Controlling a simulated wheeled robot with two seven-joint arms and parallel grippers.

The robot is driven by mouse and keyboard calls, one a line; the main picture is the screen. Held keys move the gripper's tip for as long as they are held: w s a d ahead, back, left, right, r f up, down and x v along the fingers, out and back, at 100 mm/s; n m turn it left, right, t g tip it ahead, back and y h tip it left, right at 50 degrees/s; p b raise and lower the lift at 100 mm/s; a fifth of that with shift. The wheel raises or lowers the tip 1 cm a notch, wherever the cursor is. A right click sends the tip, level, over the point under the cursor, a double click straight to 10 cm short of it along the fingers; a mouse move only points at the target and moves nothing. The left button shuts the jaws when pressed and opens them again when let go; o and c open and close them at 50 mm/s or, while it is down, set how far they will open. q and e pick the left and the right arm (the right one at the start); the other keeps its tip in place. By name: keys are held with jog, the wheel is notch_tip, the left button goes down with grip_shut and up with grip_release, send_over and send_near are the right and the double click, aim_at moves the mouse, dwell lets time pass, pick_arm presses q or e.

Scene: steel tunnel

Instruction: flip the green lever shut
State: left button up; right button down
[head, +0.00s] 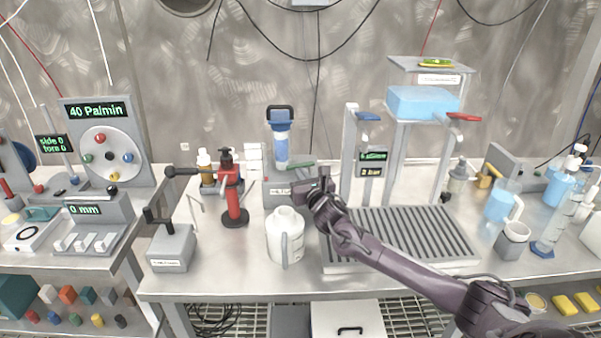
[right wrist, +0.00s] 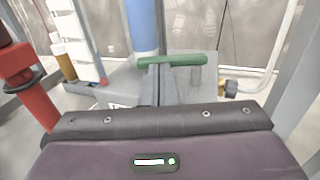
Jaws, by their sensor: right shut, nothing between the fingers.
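The green lever (head: 300,164) sticks out sideways at the foot of the blue filter column (head: 281,140), on a grey block (head: 277,192) at the back of the bench. In the right wrist view the green lever (right wrist: 172,60) lies nearly level across the picture, just beyond the fingertips. My right gripper (head: 318,184) is shut and empty, in front of the lever and a little to its right. Its closed fingers (right wrist: 160,72) point at the lever; I cannot tell whether they touch it. My left gripper is not in view.
A white jug (head: 285,236) stands in front, left of my right gripper. A red hand pump (head: 231,195) is further left. A slatted drain tray (head: 400,238) lies under my right arm. A stand with blue (head: 368,117) and red (head: 464,117) levers rises behind it.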

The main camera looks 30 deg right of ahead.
aim_at(293, 168)
jog(key=w, duration=0.1)
jog(key=w+m+h+b, duration=0.1)
jog(key=w+h, duration=0.1)
jog(key=shift+a+g, duration=0.25)
jog(key=shift+g, duration=0.05)
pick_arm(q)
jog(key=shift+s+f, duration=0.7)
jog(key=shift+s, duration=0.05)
pick_arm(e)
jog(key=shift+r, duration=0.1)
jog(key=shift+d+r, duration=0.1)
jog(key=shift+r, duration=0.4)
pick_arm(q)
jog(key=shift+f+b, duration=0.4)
jog(key=shift+b, duration=0.15)
pick_arm(e)
notch_tip(293, 168, up, 19)
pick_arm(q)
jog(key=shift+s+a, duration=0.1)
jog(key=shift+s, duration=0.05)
pick_arm(e)
jog(key=shift+f, duration=0.15)
